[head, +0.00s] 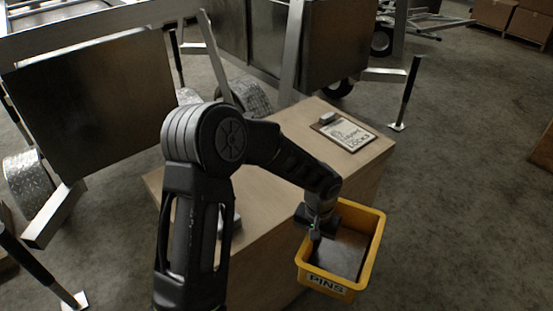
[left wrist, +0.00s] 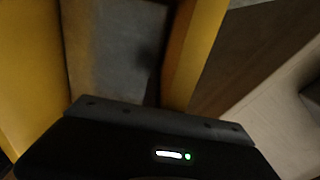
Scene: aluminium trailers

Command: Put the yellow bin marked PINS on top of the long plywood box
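The yellow bin (head: 374,247) marked PINS hangs over the right side of the long plywood box (head: 290,125), with its label facing the front. A flat dark surface shows inside it. My left gripper (head: 315,231) comes down at the bin's left rim and looks shut on it; its fingertips are mostly hidden. In the left wrist view, yellow bin walls (left wrist: 195,50) run down to the gripper body. I cannot tell whether the bin touches the box side. My right gripper is not in view.
A sign reading LOCKS (head: 344,134) lies on the far end of the box top, with a small grey block (head: 327,118) beside it. Another grey object (head: 230,222) is partly behind my arm. Aluminium trailers (head: 95,95) stand behind.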

